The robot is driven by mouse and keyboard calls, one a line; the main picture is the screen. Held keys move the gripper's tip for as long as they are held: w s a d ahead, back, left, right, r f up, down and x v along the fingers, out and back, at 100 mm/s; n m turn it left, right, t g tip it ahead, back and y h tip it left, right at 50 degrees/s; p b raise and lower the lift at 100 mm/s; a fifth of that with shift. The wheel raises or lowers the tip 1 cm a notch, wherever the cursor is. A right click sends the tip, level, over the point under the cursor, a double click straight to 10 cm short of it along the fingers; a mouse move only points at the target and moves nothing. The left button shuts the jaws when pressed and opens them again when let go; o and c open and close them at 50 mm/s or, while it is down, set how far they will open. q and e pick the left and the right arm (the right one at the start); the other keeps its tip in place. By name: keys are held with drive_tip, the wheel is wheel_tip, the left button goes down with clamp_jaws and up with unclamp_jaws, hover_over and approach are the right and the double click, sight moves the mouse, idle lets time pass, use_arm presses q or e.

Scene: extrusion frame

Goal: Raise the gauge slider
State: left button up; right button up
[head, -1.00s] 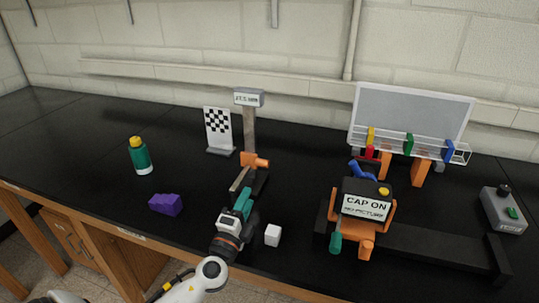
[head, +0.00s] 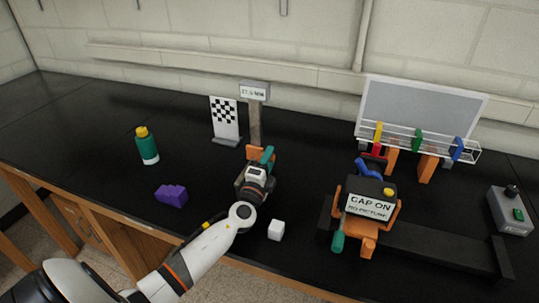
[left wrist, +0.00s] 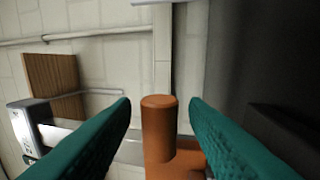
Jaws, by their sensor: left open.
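The gauge is an upright grey post (head: 255,120) with a small display box (head: 254,92) on top; its reading is too small to be sure of. The orange gauge slider (head: 253,153) sits low on the post, partly hidden by my left gripper (head: 261,156). In the left wrist view the slider's orange knob (left wrist: 159,128) stands between the two teal fingers of my left gripper (left wrist: 160,106). The fingers are open, with a gap visible on each side of the knob. My right gripper is not in view.
A checkered board (head: 225,118) stands left of the post. A green bottle (head: 147,146), purple block (head: 171,195) and white cube (head: 276,229) are nearby.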

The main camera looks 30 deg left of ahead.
use_arm(q)
drive_tip(key=shift+w+a+r, duration=0.1)
drive_tip(key=shift+w, duration=0.4)
clamp_jaws()
wheel_tip(320, 180, up, 12)
drive_tip(key=p, duration=0.9)
drive_tip(key=shift+r, duration=0.2)
unclamp_jaws()
drive_tip(key=shift+f, duration=0.1)
